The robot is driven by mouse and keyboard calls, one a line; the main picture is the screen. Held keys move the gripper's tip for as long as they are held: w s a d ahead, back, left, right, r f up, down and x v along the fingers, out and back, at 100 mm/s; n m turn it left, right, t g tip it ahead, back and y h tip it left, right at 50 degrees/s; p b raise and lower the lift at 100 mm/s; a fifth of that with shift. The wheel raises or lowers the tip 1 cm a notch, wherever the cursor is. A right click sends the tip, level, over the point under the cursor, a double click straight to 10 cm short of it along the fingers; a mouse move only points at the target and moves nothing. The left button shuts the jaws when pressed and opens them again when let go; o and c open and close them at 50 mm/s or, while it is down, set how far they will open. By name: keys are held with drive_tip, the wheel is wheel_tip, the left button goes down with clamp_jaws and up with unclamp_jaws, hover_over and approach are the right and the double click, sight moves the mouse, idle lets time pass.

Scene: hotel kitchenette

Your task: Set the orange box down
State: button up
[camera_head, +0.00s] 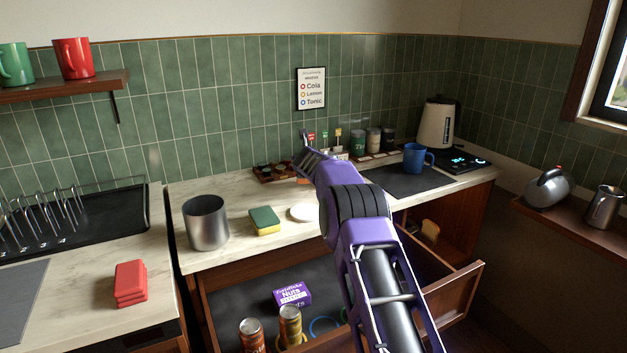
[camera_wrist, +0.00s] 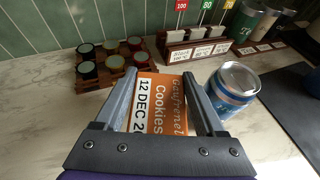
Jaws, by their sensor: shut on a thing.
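The orange box (camera_wrist: 160,108), printed "Cookies" and "12 DEC", is between the two fingers of my gripper (camera_wrist: 160,78) in the wrist view. My gripper is shut on it, above or at the pale marble counter (camera_wrist: 45,120); I cannot tell whether the box touches the counter. In the head view my purple arm hides most of the gripper, and only a small orange patch of the box (camera_head: 303,180) shows beside it. A wooden rack of small round jars (camera_wrist: 82,77) is left of the box, and a blue can with a silver lid (camera_wrist: 232,90) stands close on its right.
A labelled wooden holder (camera_wrist: 185,52) and canisters (camera_head: 373,140) line the wall. A blue mug (camera_head: 414,158) stands at the dark mat (camera_head: 392,184). A white disc (camera_head: 304,212), a sponge (camera_head: 264,221) and a steel pot (camera_head: 206,223) are on the counter. An open drawer (camera_head: 465,280) juts out below.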

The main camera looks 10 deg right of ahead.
drive_tip(key=shift+f+b, duration=0.7)
drive_tip(key=shift+f, duration=1.7)
drive_tip(key=shift+f, duration=0.15)
drive_tip(key=o, duration=1.2)
